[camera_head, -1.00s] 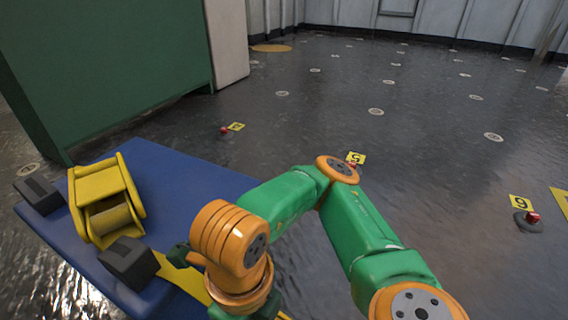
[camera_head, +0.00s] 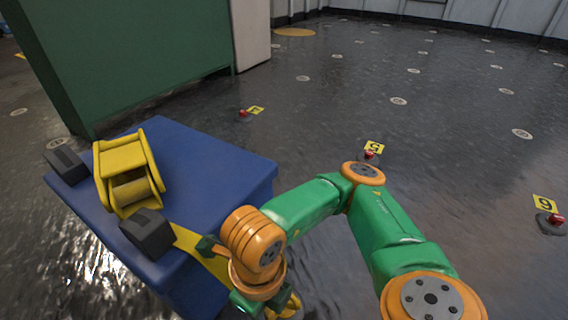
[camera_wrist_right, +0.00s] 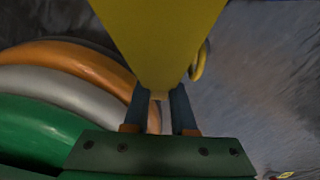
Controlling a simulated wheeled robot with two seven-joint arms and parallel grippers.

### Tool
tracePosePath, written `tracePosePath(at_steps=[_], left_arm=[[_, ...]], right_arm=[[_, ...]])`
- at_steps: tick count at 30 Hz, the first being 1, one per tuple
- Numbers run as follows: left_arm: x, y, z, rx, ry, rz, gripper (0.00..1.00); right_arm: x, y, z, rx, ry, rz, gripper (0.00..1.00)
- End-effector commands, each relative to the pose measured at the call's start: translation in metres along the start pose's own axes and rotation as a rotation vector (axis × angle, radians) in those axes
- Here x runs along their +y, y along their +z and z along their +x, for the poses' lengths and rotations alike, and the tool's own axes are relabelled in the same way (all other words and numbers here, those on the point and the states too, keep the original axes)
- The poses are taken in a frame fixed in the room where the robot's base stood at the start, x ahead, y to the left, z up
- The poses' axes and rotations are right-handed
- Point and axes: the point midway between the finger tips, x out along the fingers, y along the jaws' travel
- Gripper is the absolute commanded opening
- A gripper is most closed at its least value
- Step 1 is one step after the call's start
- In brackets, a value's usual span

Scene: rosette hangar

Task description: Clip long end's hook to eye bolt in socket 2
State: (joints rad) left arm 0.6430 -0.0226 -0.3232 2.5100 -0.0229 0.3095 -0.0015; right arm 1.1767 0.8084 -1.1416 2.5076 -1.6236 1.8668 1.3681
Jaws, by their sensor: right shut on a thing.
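A yellow ratchet body (camera_head: 128,188) sits on a blue cart top (camera_head: 196,160). A flat yellow strap (camera_head: 186,238) runs from it past the cart's edge and behind my right wrist. My right gripper (camera_wrist_right: 160,108) is shut on the yellow strap (camera_wrist_right: 158,40), which fills the upper middle of the wrist view. A curved yellow piece (camera_wrist_right: 202,60), perhaps the hook, shows beside the strap. In the head view the right fingers are mostly hidden below the orange wrist. I cannot make out socket 2 or its eye bolt. My left gripper is not in view.
Red-topped floor fittings stand by yellow number tags: 5 (camera_head: 374,147), 6 (camera_head: 544,203), and an unclear one (camera_head: 255,110). Round pale discs dot the dark, shiny floor. A green block (camera_head: 130,60) stands behind the cart. Dark grey blocks (camera_head: 148,233) flank the ratchet.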

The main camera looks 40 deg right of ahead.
Motion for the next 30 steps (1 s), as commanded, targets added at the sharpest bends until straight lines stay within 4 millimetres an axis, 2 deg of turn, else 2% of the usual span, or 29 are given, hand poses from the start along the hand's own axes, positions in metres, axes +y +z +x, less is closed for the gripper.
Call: tracePosePath(at_steps=[18, 30], left_arm=[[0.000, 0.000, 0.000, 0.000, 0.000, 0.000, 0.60], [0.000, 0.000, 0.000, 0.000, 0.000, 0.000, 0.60]], right_arm=[[-0.019, 0.000, 0.000, 0.001, 0.000, 0.002, 0.00], [-0.022, 0.000, 0.000, 0.001, 0.000, 0.001, 0.00]])
